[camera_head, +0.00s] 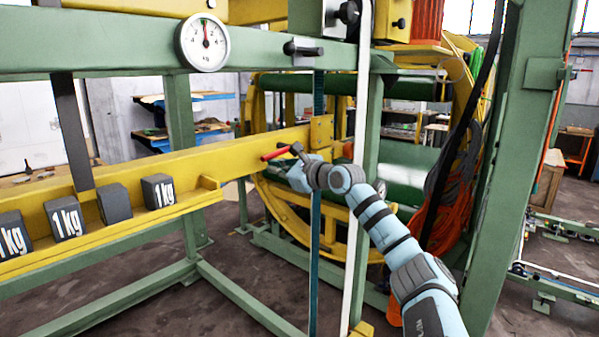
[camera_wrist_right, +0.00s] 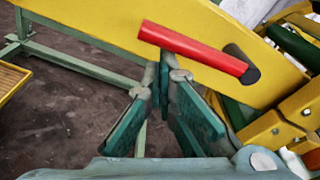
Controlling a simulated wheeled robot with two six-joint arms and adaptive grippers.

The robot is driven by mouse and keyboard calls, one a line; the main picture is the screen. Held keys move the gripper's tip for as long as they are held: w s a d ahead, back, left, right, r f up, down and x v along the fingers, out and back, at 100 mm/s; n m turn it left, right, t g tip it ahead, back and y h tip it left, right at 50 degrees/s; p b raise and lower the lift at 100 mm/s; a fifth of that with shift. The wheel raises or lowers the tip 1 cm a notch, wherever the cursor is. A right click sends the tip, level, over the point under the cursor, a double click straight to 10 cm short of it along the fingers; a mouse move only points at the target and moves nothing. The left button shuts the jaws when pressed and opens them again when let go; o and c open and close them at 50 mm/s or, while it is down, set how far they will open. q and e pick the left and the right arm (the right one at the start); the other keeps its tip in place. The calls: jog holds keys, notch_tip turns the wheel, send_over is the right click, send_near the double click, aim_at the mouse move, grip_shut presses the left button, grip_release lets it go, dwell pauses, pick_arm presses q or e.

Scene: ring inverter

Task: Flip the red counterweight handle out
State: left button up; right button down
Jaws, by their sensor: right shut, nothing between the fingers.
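The red counterweight handle (camera_head: 275,154) is a short red bar on the side of the yellow beam (camera_head: 240,157), near the beam's right end. In the right wrist view the red handle (camera_wrist_right: 190,47) slants down to the right to a dark round pivot (camera_wrist_right: 241,64) on the yellow face. My right gripper (camera_head: 297,149) is at the handle's right end in the head view. In the wrist view its fingertips (camera_wrist_right: 166,78) are together and empty, overlapping the handle's lower edge. I cannot tell whether they touch it. My left gripper is not in view.
Several dark 1 kg weights (camera_head: 66,217) sit on the beam's yellow ledge at left. A round dial gauge (camera_head: 203,42) hangs on the green upper rail (camera_head: 110,55). A green post (camera_head: 511,150) stands right of my arm. A white vertical strip (camera_head: 358,200) passes close to my wrist.

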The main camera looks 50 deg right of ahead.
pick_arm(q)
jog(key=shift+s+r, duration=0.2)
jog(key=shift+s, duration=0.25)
pick_arm(e)
jog(key=shift+s+a+r, duration=0.15)
jog(key=shift+s+r, duration=0.1)
jog(key=shift+r, duration=0.25)
jog(key=shift+f, duration=0.1)
notch_tip(320, 180, down, 4)
jog(key=f+b, duration=0.1)
jog(key=b, duration=0.2)
pick_arm(q)
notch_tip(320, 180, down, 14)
jog(key=b, duration=1)
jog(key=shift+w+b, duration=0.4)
pick_arm(e)
jog(key=s+r, duration=0.2)
jog(key=s, duration=0.7)
jog(key=shift+a+r, duration=0.2)
jog(key=shift+a, duration=0.1)
